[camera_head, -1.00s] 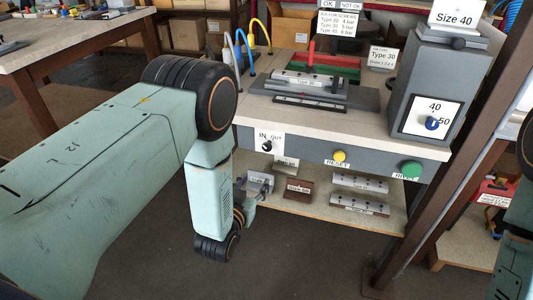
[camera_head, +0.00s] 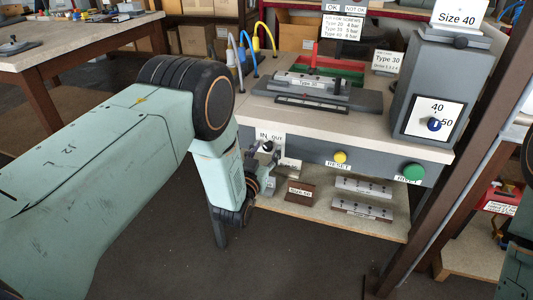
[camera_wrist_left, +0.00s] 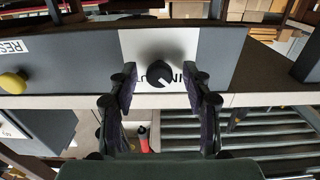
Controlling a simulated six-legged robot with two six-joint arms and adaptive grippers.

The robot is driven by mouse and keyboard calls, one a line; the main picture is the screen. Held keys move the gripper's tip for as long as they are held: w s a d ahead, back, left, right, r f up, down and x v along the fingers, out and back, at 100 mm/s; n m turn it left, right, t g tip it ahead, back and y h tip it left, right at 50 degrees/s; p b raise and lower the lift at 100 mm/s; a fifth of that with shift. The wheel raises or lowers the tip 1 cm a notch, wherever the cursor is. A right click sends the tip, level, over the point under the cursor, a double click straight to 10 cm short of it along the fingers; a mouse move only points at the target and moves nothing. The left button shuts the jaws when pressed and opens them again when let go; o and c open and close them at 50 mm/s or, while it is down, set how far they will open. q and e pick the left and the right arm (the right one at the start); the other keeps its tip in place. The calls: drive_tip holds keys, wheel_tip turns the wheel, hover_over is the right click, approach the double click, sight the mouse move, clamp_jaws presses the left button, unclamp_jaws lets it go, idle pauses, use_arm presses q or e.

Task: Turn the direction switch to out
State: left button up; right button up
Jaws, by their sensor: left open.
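The direction switch (camera_head: 268,146) is a black knob on a white plate on the grey front panel, with IN and OUT lettered above it in the head view. In the left wrist view the knob (camera_wrist_left: 160,74) shows upside down, between the two dark fingers. My left gripper (camera_wrist_left: 160,82) is open, its fingers on either side of the knob with visible gaps. One finger partly covers the IN lettering there. In the head view my left gripper (camera_head: 264,162) is just below the switch. I cannot tell exactly which way the knob points. My right gripper is out of view.
A yellow reset button (camera_head: 340,157) and a green button (camera_head: 413,172) sit right of the switch on the panel. A lower shelf (camera_head: 330,220) holds metal profiles (camera_head: 362,210). A brown post (camera_head: 450,150) stands at the right.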

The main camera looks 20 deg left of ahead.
use_arm(q)
drive_tip(key=shift+w+a, duration=0.1)
drive_tip(key=shift+w, duration=0.15)
drive_tip(key=shift+d, duration=0.2)
drive_tip(key=shift+a, duration=0.15)
drive_tip(key=c, duration=0.4)
clamp_jaws()
